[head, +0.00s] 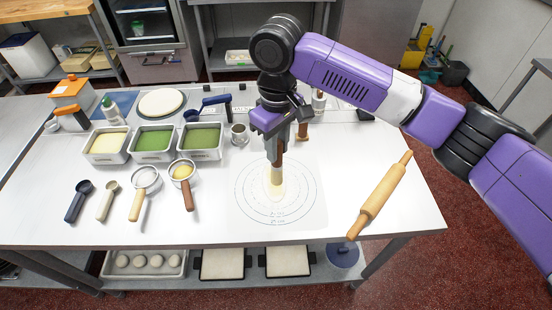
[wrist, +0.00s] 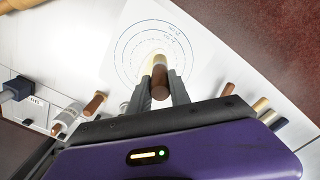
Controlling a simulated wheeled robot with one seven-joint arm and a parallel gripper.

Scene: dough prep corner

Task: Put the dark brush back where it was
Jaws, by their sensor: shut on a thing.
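My gripper (head: 277,140) is shut on a brush with a dark brown handle (head: 276,158) and a pale cream head. The brush hangs upright, head down, over the printed circles of the white mat (head: 310,215). I cannot tell whether its head touches the mat. In the wrist view the brown handle end (wrist: 159,85) shows between the two fingers (wrist: 160,88), and part of the pale head shows beyond it. Another brown-handled item (head: 303,131) stands behind my gripper, partly hidden; its brown end also shows in the wrist view (wrist: 95,103).
A rolling pin (head: 380,196) lies right of the mat. Left of it are a brown-handled sieve (head: 187,195), a pale-handled sieve (head: 137,207) and two scoops. Several metal trays (head: 153,155) stand behind those. A small metal cup (head: 239,140) stands close left of my gripper.

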